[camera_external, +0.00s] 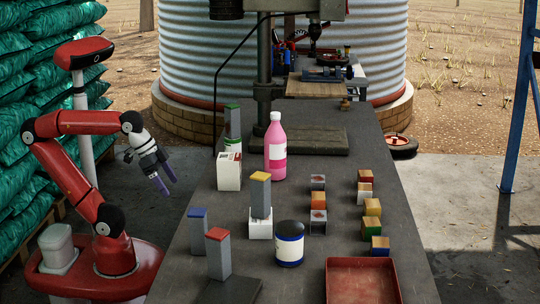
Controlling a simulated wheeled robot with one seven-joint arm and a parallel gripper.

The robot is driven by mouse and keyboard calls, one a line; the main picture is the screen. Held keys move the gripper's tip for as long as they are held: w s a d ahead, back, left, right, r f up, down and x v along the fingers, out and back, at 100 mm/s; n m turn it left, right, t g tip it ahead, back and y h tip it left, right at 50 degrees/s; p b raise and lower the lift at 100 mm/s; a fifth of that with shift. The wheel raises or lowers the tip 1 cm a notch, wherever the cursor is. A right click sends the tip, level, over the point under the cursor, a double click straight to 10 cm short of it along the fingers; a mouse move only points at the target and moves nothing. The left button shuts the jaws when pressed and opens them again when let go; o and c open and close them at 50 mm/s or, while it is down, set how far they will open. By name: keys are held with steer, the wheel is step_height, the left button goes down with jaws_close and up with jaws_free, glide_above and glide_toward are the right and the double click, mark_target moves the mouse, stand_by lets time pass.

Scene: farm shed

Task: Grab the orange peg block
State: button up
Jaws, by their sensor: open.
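A tall grey block with a yellow-orange top (260,196) stands upright on a white block (260,229) near the middle of the dark table; it looks most like the orange peg block. Similar grey blocks stand nearby: one with a red top (218,258), one with a blue top (197,236) and one with a green top (232,124). A small orange-sided cube (320,203) lies to the right. My gripper (170,187), with purple fingers, is open and apparently empty, pointing down beyond the table's left edge, well left of the yellow-orange-topped block.
A pink bottle (276,150) and a dark blue-labelled jar (290,247) stand near the yellow-orange-topped block. Several small coloured cubes (372,208) sit at the right. A red tray (362,284) lies at the front. A drill press (265,80) rises at the back.

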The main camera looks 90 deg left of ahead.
step_height(320, 180, up, 12)
steer(key=w+r, duration=0.3)
steer(key=w, duration=0.8)
glide_above(319, 196)
steer(key=s, duration=0.4)
step_height(319, 196, down, 10)
steer(key=x, duration=0.3)
steer(key=w+x, duration=0.1)
steer(key=x, duration=0.3)
steer(key=shift+r, duration=0.2)
steer(key=c, duration=1.1)
